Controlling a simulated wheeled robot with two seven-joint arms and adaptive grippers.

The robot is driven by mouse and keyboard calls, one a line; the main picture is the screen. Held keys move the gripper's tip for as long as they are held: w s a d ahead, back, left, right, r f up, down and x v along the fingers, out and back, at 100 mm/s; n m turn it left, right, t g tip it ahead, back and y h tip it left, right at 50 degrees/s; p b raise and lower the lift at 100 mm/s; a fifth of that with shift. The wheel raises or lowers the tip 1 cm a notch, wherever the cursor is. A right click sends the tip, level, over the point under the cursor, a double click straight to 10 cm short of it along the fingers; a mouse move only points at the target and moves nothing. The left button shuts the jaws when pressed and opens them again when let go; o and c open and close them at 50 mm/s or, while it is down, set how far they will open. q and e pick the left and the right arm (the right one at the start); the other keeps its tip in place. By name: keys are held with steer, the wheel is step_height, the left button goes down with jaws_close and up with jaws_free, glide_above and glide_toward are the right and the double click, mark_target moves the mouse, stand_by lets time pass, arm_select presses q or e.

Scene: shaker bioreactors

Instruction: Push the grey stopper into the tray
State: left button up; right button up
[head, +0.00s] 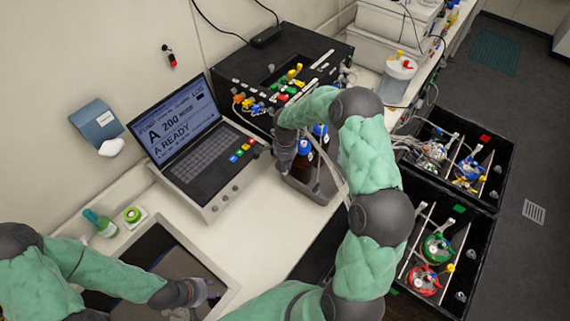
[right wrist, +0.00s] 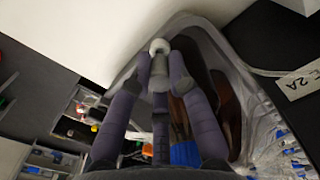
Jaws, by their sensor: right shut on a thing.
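My right gripper (right wrist: 160,85) is shut on the grey stopper (right wrist: 159,62), whose pale rounded end shows between the fingertips in the right wrist view. The grey tray (right wrist: 245,75) lies beyond and beside the fingers, with dark brown bottles in it. I cannot tell whether the stopper touches the tray. In the head view my right gripper (head: 284,150) points down at the left side of the tray (head: 318,196), and the stopper is hidden there. My left gripper (head: 205,291) is at the lower left over a dark panel; its finger opening is unclear.
A control unit with a screen (head: 190,140) stands left of the tray. A black box (head: 285,60) with coloured fittings stands behind it. Black crates (head: 440,275) with coloured-capped vessels sit at the right. White bench surface is clear in front of the tray.

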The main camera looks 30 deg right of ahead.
steer(key=shift+f+b, duration=0.85)
steer(key=shift+b, duration=0.15)
stand_by(1.2)
steer(key=o, duration=0.9)
steer(key=shift+r, duration=0.1)
step_height(320, 180, up, 12)
steer(key=shift+f, duration=0.1)
